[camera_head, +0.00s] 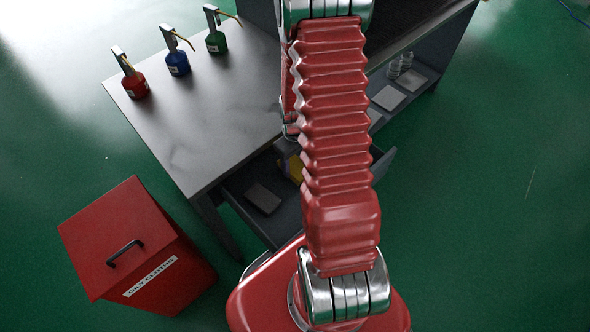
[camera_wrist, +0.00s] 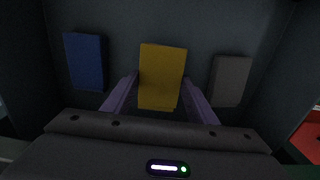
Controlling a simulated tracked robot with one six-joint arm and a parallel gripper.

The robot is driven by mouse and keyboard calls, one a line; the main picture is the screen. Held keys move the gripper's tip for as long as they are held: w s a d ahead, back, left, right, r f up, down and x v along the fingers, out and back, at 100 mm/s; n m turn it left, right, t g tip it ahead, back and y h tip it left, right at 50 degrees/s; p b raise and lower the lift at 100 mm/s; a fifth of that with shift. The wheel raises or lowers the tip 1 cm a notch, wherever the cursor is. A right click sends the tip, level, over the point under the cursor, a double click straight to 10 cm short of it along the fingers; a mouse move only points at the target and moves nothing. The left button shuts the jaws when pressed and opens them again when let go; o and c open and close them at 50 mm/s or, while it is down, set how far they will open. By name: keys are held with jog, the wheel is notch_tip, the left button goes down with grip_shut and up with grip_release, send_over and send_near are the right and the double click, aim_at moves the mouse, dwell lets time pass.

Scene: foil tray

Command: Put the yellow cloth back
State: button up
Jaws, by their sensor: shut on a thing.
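The yellow cloth (camera_wrist: 162,75) is a folded block in the middle of the wrist view. My gripper (camera_wrist: 160,82) is shut on it, with one purple finger along each side. The cloth is between a blue cloth (camera_wrist: 86,62) on the left and a grey cloth (camera_wrist: 229,81) on the right, apart from both. In the head view the open drawer (camera_head: 235,191) holds the grey cloth (camera_head: 263,198), and a bit of the yellow cloth (camera_head: 296,171) shows beside my arm. My arm hides much of the drawer. I cannot tell whether the yellow cloth touches the drawer floor.
Red, blue and green oil cans (camera_head: 177,62) stand at the back of the grey bench (camera_head: 215,110). A closed red bin labelled "OILY CLOTHS" (camera_head: 130,240) stands on the green floor at left. A shelf at right holds glass jars (camera_head: 397,64) and pale flat items.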

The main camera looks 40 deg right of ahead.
aim_at(295, 166)
jog(key=shift+f, duration=2.05)
jog(key=o, duration=1)
jog(key=shift+r, duration=6)
jog(key=shift+r, duration=0.1)
